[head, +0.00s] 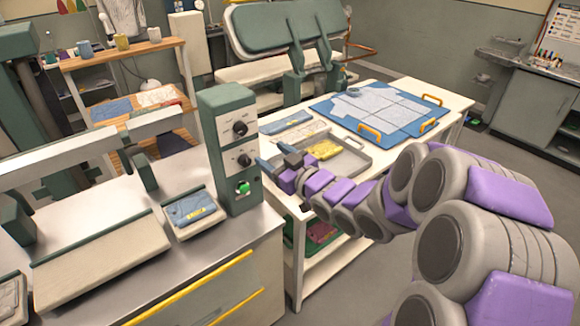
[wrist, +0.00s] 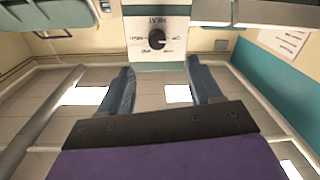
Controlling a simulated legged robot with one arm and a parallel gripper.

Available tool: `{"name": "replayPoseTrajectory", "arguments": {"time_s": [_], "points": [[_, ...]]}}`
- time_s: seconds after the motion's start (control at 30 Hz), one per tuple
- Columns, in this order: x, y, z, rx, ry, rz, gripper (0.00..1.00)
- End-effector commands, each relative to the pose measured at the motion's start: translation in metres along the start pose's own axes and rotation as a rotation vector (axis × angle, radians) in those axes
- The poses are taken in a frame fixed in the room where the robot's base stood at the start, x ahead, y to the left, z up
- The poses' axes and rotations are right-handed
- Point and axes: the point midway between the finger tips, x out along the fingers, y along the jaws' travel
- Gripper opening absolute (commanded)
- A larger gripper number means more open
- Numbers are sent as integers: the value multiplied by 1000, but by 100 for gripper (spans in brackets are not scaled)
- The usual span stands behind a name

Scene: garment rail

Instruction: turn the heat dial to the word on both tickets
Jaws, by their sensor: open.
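A green control box (head: 230,150) stands at the counter's right corner, with an upper dial (head: 240,128), a lower dial (head: 245,160) and a green button (head: 243,188). In the wrist view a black dial (wrist: 157,39) sits on a white plate marked HEAT; the smaller words around it are too small to read. I cannot tell which head-view dial this is. My gripper (head: 267,158) is open and empty, to the right of the box. Its spread fingers also show in the wrist view (wrist: 161,66), apart from the dial. No ticket is readable; a small yellow patch (head: 198,214) lies on a blue folded cloth (head: 188,206).
A grey tray (head: 375,160) with a yellow cloth (head: 323,149) sits on the white table behind my gripper. A blue board (head: 322,108) with orange handles lies farther back. A long pressing bed (head: 100,263) fills the counter left of the box.

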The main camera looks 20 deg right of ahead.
Motion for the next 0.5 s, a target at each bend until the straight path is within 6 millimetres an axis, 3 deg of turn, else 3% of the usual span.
{"name": "replayPoseTrajectory", "arguments": {"time_s": [0.5], "points": [[-32, 0, 2, 2, 4, 1, 64]]}}
